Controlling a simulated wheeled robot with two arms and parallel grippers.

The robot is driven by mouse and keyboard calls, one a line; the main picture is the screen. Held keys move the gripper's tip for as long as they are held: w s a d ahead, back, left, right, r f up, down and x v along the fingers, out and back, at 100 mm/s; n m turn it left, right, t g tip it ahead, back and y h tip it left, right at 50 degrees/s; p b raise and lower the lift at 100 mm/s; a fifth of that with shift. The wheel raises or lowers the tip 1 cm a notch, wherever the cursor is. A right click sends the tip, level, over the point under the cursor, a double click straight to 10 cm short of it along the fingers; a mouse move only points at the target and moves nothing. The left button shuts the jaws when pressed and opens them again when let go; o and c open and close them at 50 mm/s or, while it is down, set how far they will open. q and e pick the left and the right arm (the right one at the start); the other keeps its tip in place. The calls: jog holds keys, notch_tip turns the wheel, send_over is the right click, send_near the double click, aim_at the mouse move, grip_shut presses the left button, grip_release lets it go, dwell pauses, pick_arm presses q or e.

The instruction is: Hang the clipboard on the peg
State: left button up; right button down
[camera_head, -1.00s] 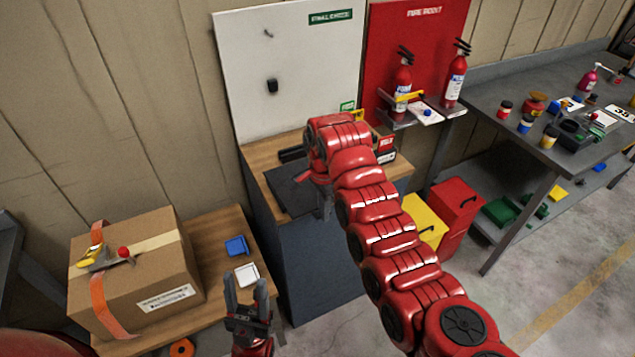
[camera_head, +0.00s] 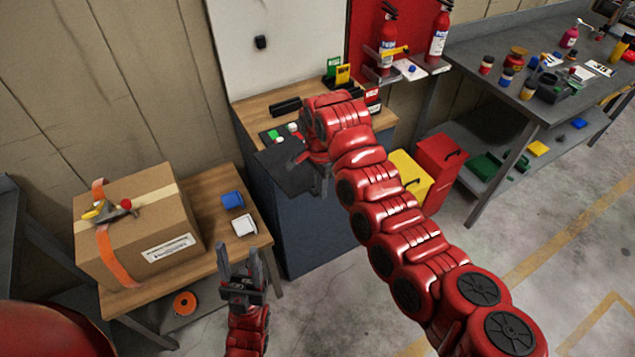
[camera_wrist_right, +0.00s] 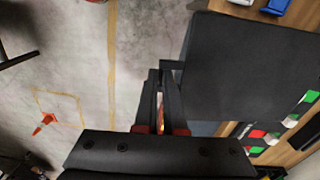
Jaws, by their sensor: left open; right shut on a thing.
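The clipboard is a dark grey flat board (camera_head: 284,168), held out past the front edge of the wooden-topped cabinet. It fills the upper right of the right wrist view (camera_wrist_right: 250,70). My right gripper (camera_wrist_right: 168,78) is shut on the clipboard's edge; in the head view my red arm partly hides it. My left gripper (camera_head: 241,262) is open and empty, in front of the small wooden table.
The cabinet top (camera_head: 250,108) carries a black bar, small coloured items and green and yellow holders. Fire extinguishers (camera_head: 437,35) stand on a shelf at the right.

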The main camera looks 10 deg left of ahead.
jog(key=s+d+f+n, duration=0.5)
jog(key=s+d+f, duration=0.2)
jog(key=d+f, duration=0.2)
jog(key=s+d+f+n, duration=0.4)
jog(key=s+d+f, duration=0.4)
jog(key=d+f, duration=0.2)
jog(key=d, duration=0.2)
jog(key=shift+d+f+n, duration=0.25)
jog(key=shift+d+n, duration=0.15)
